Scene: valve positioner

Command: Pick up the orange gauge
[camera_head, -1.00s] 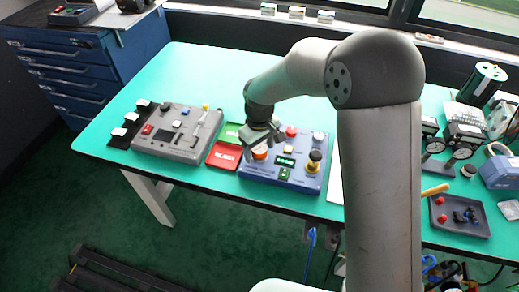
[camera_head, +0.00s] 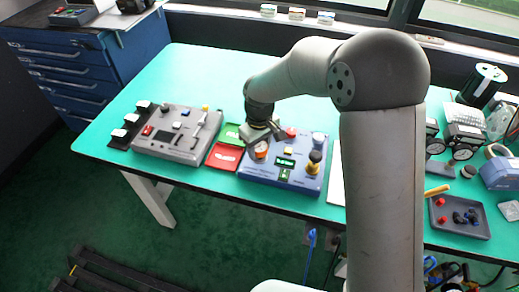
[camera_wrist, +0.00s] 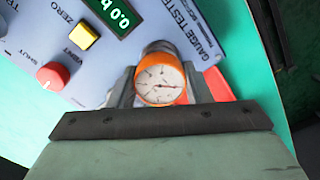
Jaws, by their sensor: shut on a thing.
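The orange gauge (camera_wrist: 160,80) has a white dial and an orange rim. In the wrist view it sits between the two fingers of my gripper (camera_wrist: 160,88), which are shut on it. Its dial faces the wrist camera. In the head view the orange gauge (camera_head: 261,150) shows at the left part of the blue gauge tester (camera_head: 255,172), with my gripper (camera_head: 262,140) at it. I cannot tell whether the gauge still touches the tester.
On the tester are a red knob (camera_wrist: 52,75), a yellow button (camera_wrist: 83,36) and a display (camera_wrist: 112,14). A red tray (camera_head: 224,158) and a green tray (camera_head: 229,134) lie left of it, beside a grey panel (camera_head: 178,135). Gauges on a stand (camera_head: 462,140) are at right.

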